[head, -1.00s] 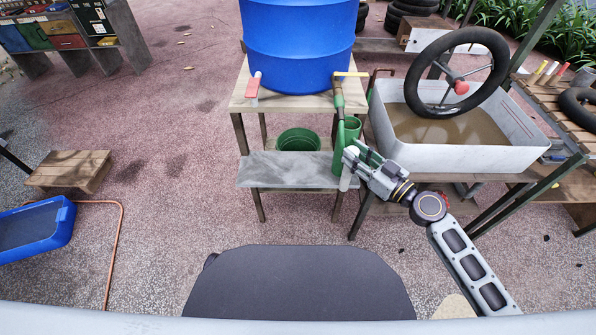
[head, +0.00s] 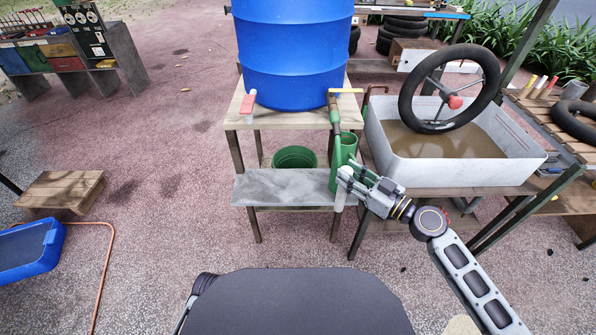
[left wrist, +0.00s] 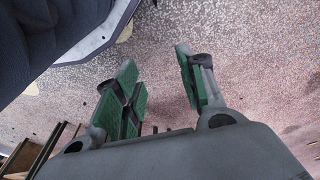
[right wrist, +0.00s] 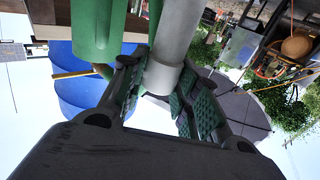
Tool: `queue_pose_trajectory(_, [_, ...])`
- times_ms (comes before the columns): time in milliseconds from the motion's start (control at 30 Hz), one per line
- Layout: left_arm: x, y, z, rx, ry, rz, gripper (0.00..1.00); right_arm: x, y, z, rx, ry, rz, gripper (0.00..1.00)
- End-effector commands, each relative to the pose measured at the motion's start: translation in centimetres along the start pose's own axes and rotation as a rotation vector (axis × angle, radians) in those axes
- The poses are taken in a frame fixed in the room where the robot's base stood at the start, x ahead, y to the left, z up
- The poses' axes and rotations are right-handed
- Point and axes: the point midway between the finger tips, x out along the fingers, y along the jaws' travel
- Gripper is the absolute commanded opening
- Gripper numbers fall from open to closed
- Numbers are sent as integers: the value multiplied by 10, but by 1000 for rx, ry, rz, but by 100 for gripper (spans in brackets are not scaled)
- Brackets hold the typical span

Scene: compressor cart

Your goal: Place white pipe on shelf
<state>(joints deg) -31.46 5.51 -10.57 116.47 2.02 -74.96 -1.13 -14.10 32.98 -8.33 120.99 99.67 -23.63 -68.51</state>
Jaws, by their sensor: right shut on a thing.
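The white pipe (head: 340,194) is upright in my right gripper (head: 348,178), at the right end of the grey shelf (head: 280,189). My right gripper is shut around it. In the right wrist view the pipe (right wrist: 176,42) stands between the padded fingers (right wrist: 158,85), with a wider white collar near them. The head view does not make clear whether the pipe touches the shelf. My left gripper (left wrist: 158,68) is open and empty above the ground in the left wrist view; it is not seen in the head view.
A green cylinder (head: 337,158) stands close behind the pipe. A green bucket (head: 294,157) is behind the shelf. A blue barrel (head: 293,55) sits on the stand above. A water-filled white basin (head: 460,172) with a wheel is close right.

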Motion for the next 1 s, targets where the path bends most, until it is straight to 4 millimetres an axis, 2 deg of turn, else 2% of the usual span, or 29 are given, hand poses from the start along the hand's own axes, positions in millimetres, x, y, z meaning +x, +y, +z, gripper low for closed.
queue_pose_trajectory(333, [7,-2,6,-1,-21,-5,40,28,0,-3,-1,2,0,0])
queue_pose_trajectory(400, [18,-4,7,-3,-20,-8,40,35,1,-2,-1,2,1,0])
queue_pose_trajectory(1000, [71,-19,22,-8,1,-33,40,97,0,-3,0,2,0,0])
